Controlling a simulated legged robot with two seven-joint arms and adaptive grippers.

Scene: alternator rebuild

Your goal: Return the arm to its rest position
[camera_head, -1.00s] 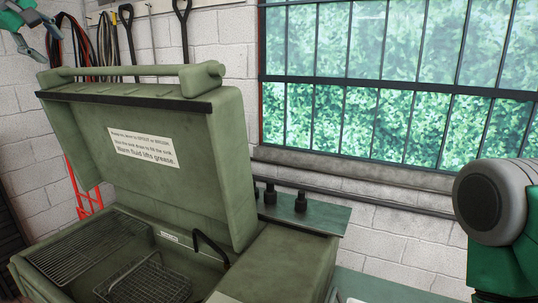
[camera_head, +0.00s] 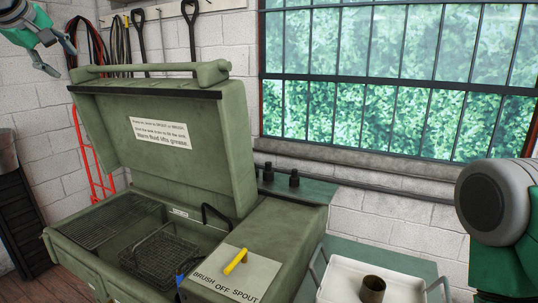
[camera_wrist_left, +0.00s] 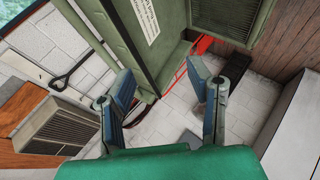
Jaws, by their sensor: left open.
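My left gripper (camera_head: 62,60) is raised at the top left of the head view, near the wall and left of the open washer lid. It is open and empty. In the left wrist view its two fingers (camera_wrist_left: 160,88) stand wide apart with nothing between them; the washer's lid and the wall lie beyond. The green arm link with a grey joint at the right edge of the head view is mine; the right gripper is out of frame.
A green parts washer (camera_head: 290,225) stands with its lid (camera_head: 165,150) raised. A wire basket (camera_head: 160,258) lies in its basin. A yellow lever (camera_head: 236,261) sits on its panel. A white tray (camera_head: 340,285) holds a brown cylinder (camera_head: 372,289). A red hand truck (camera_head: 92,165) stands at the wall.

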